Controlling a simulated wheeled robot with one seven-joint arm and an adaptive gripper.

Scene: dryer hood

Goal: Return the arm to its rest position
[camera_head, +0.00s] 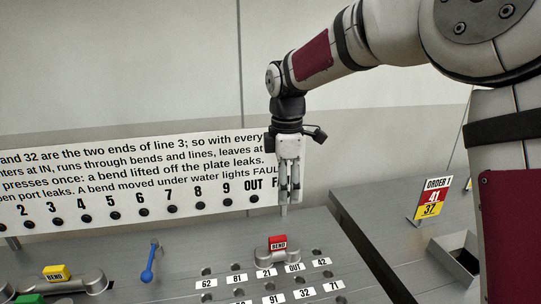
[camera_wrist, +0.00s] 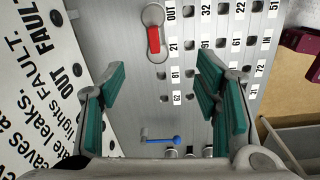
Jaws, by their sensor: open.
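My gripper (camera_head: 289,188) points down above the back part of the metal plate (camera_head: 200,262), behind the red-topped bend. It is open and empty in the wrist view (camera_wrist: 160,105), with its green finger pads well apart. The red bend (camera_head: 278,246) lies on the plate near the ports labelled 21 and OUT. It also shows in the wrist view (camera_wrist: 154,33), beyond the fingertips and apart from them. My arm reaches in from the upper right in the head view.
A text board (camera_head: 130,180) stands along the plate's back. A yellow-tagged bend (camera_head: 57,273) and a blue-knobbed lever (camera_head: 149,264) are at the left. An order card (camera_head: 433,197) and an open bin (camera_head: 458,252) are at the right. The air around the gripper looks clear.

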